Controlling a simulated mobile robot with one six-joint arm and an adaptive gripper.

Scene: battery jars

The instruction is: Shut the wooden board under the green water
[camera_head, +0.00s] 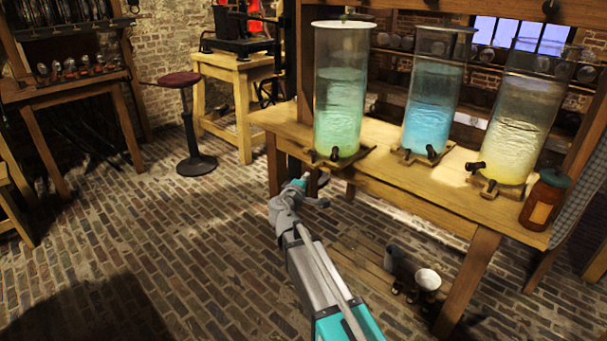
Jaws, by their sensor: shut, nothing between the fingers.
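A tall glass jar of green water (340,95) stands at the left end of the wooden table. Under it a thin wooden board (362,155) shows, its front edge reaching slightly past the jar toward the table's front edge. Two small dark knobs (323,155) sit at the jar's lower front. Whether the board is fully in or pulled out is hard to tell. My gripper (304,188) is in front of the table, just below and left of the board in the picture. It looks apart from the board. It is shut and empty.
A blue-water jar (428,110) and a yellow-water jar (515,130) stand to the right, each on a wooden base. A brown jar with a green lid (544,198) is at the table's right end. Brick floor (150,240) is open at left.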

